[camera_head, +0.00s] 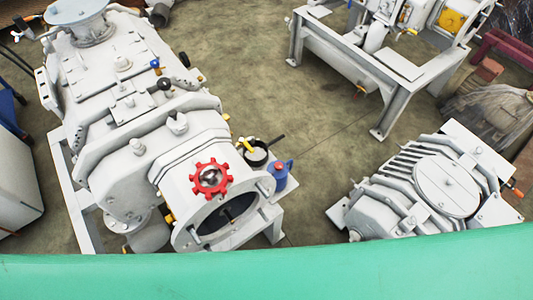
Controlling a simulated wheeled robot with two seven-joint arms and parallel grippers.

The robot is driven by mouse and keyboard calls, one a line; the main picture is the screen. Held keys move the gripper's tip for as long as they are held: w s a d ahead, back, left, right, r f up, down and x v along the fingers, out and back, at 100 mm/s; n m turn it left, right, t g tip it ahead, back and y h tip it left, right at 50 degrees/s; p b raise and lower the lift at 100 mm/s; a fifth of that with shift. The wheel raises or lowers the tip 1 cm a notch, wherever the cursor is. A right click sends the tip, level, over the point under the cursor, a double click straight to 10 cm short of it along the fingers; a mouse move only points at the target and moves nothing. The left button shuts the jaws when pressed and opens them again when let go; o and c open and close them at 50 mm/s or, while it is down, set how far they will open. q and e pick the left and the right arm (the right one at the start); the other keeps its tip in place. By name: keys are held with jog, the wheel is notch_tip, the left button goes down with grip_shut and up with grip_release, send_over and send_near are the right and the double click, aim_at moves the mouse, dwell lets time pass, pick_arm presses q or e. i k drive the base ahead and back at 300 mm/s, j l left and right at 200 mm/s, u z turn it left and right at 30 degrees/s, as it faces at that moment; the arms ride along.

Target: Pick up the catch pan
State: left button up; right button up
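A small black round pan-like thing (257,154) with a dark handle sticking out to the right sits at the right side of the large white machine, by its open round end. It may be the catch pan, but it is too small to tell for sure. A yellow part shows at its left edge. A blue jug-like container (281,174) stands just in front of it and to its right. Neither of my grippers is in view.
The large white machine (125,105) with a red handwheel (211,178) fills the left. A finned machine (425,190) stands at right, and a framed machine (385,75) at the back. A smooth green surface (260,275) spans the bottom. Bare floor (240,70) lies between the machines.

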aim_at(259, 158)
jog(key=k+l+u, duration=0.3)
jog(key=u, duration=0.2)
jog(key=k+u, duration=0.45)
jog(key=k+l, duration=0.05)
